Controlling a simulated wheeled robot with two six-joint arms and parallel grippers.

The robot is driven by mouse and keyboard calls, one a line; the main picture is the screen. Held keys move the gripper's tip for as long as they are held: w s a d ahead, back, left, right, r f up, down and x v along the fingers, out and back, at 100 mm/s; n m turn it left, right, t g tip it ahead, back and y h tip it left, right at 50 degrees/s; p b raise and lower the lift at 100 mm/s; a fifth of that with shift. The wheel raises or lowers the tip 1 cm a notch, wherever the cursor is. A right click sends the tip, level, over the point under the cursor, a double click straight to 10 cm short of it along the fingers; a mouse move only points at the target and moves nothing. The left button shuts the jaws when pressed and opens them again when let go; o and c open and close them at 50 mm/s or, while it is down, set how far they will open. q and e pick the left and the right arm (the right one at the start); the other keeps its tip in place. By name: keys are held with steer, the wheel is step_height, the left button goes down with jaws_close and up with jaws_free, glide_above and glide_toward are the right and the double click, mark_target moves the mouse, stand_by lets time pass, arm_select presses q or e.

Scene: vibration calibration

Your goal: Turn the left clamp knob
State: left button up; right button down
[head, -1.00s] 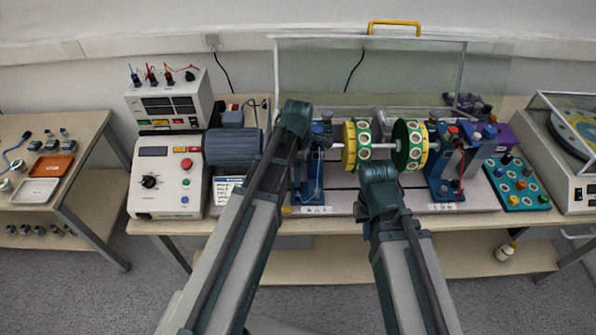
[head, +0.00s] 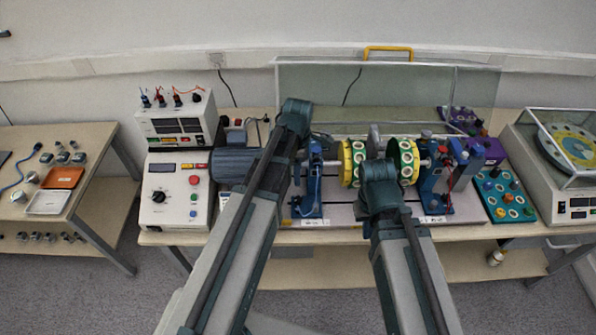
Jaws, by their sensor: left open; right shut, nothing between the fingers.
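The rotor rig has a left blue bearing stand (head: 308,190) and a right blue stand (head: 431,185). A small blue knob (head: 315,149) tops the left stand, close to the right of my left arm's bent joint. Two yellow-and-green discs (head: 346,164) sit on the shaft between the stands. My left arm rises from the bottom to beside the left stand. My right arm ends in front of the right disc and covers part of it. The arms hide both grippers, so I cannot see their fingers or any contact with the knob.
A clear guard with a yellow handle (head: 388,48) stands behind the rig. A control box with a black dial (head: 158,196) is at left and a teal tray of knobs (head: 507,196) at right. A side table (head: 95,140) holds small trays. A covered machine (head: 568,205) stands far right.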

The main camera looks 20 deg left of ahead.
mark_target(298, 199)
arm_select(q)
steer(key=s+d+m, duration=0.3)
steer(key=m, duration=0.1)
steer(key=w+a+m, duration=0.1)
steer(key=m, duration=0.3)
steer(key=w+a+m, duration=0.1)
steer(key=m, duration=0.4)
steer(key=w+a+m, duration=0.1)
steer(key=m, duration=0.4)
steer(key=shift+f, duration=0.1)
step_height(298, 199, down, 14)
steer(key=b, duration=1.3)
steer(key=shift+r+b, duration=0.2)
steer(key=shift+b, duration=0.2)
jaws_close()
